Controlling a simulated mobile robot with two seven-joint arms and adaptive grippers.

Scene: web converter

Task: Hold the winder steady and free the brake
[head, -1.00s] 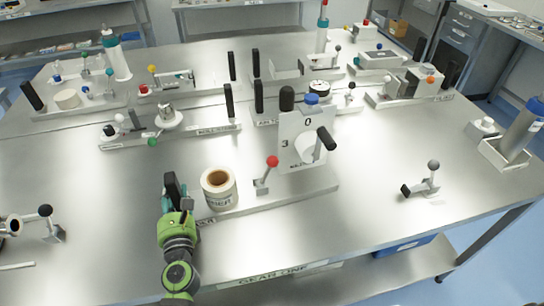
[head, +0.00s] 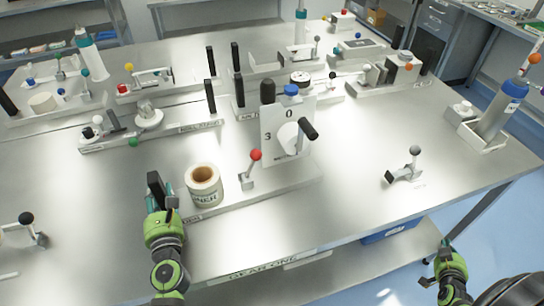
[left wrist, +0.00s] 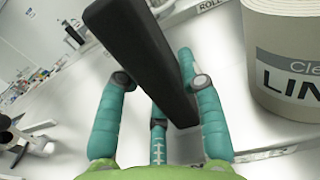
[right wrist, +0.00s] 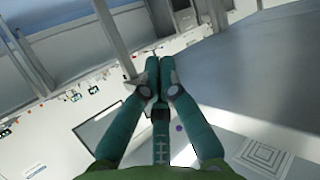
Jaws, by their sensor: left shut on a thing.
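The winder near the table's front edge has a grey base (head: 285,184), a white paper roll (head: 204,186), a red-knobbed lever (head: 252,168), and an upright white plate (head: 276,132) marked 3 and 0. A black crank grip (head: 307,129) sticks out from the plate. Which part is the brake is not labelled; the red lever leans to the right. My left gripper (head: 166,204) is shut on the black upright handle (left wrist: 133,45) at the winder's left end. My right gripper (head: 432,272) is low at the right, beyond the table's front edge, its fingertips together and empty (right wrist: 159,72).
Other fixtures with levers (head: 148,115) fill the back. The table front between the winder and the lone lever is clear.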

